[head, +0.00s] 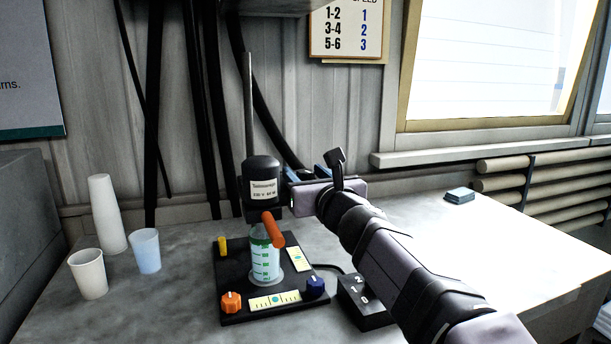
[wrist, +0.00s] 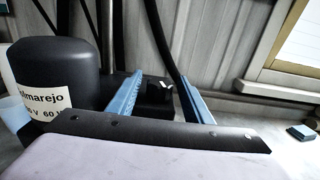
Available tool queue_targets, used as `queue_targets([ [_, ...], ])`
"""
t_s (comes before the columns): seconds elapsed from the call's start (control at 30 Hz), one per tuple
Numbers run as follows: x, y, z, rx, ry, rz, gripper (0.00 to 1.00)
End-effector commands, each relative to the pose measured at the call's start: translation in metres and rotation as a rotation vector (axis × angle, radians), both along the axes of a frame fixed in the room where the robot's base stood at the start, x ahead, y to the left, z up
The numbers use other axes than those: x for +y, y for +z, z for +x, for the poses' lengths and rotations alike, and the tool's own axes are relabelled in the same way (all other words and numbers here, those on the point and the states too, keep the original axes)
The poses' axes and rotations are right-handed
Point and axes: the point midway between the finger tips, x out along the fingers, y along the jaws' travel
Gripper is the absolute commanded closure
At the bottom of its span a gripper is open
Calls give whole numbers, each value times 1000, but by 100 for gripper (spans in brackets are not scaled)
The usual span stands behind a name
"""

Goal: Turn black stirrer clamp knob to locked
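The black clamp knob (wrist: 159,98) shows in the wrist view as a dark block with a small white mark on top, right of the black motor housing (wrist: 52,75). My gripper (wrist: 161,76) is open, with one blue finger on each side of the knob in that view. I see no contact, and cannot tell how deep the knob sits between the fingers. In the head view my gripper (head: 307,172) is just right of the motor housing (head: 262,180). The knob is not clearly visible there. The metal column (head: 249,100) rises behind the motor.
A graduated beaker (head: 265,262) stands below the motor on the black base (head: 240,262), by an orange handle (head: 273,228). The base carries an orange knob (head: 231,302) and a blue knob (head: 315,287). White cups (head: 88,275) stand left. The table's right side is mostly clear.

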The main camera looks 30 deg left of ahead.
Motion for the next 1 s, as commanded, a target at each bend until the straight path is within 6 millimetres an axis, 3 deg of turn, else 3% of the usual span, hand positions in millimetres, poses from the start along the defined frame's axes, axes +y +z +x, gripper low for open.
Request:
queue_targets([
  [0.37,-3,0,-3,-1,0,1,55],
  [1.0,-49,0,-48,-1,0,1,55],
])
